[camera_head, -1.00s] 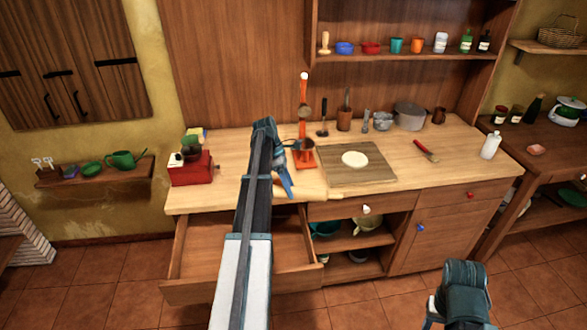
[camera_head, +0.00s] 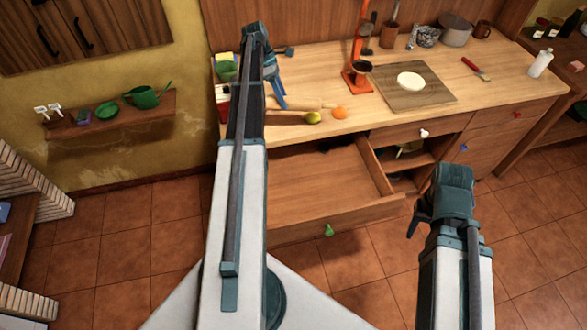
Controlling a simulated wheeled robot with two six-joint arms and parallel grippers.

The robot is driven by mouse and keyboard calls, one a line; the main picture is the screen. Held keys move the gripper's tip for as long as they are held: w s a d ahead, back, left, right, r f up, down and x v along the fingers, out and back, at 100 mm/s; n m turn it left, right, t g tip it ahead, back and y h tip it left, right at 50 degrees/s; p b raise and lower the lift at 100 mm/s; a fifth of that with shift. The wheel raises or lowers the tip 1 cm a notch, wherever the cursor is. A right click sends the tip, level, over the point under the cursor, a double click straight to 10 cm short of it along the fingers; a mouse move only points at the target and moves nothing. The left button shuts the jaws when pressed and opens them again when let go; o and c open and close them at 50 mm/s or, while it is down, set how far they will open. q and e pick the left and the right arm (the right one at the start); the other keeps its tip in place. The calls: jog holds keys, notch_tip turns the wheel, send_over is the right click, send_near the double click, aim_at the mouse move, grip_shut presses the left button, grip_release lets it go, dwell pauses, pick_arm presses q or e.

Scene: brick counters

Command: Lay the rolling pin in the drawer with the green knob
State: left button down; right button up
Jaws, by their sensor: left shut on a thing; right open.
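I cannot tell whether the pin touches the counter. The drawer with the green knob (camera_head: 372,212) is pulled well out, below and to the right of the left gripper. The green knob (camera_head: 329,230) is on its front. The visible inside looks empty; my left arm covers its left side. My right gripper (camera_head: 424,208) is open and empty, right of the drawer.
A green-yellow fruit (camera_head: 313,118) and an orange (camera_head: 339,113) lie by the counter edge near the pin. A cutting board (camera_head: 435,94) with dough and an orange-red stand (camera_head: 354,82) are further right. A drawer with a white knob (camera_head: 424,133) is shut.

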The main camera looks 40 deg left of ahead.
pick_arm(q)
jog(key=s+d+f+n+t+b, duration=0.1)
jog(key=s+d+f+n+b, duration=0.1)
jog(key=s+d+f+b, duration=0.5)
jog(key=s+d+f+n+t+b, duration=0.1)
jog(key=s+d+f+b, duration=0.2)
jog(key=d+f+b, duration=0.7)
jog(key=b, duration=0.6)
send_over(316, 197)
jog(key=a, duration=0.2)
jog(key=shift+n, duration=0.3)
jog(key=f, duration=0.6)
jog(key=shift+s+a, duration=0.15)
jog(key=shift+s, duration=0.15)
jog(key=shift+f, duration=0.1)
notch_tip(316, 197, down, 4)
jog(key=b, duration=0.3)
jog(key=shift+r, duration=0.25)
jog(key=shift+f+b, duration=0.2)
jog(key=shift+b, duration=0.2)
jog(key=shift+c, duration=1)
grip_release()
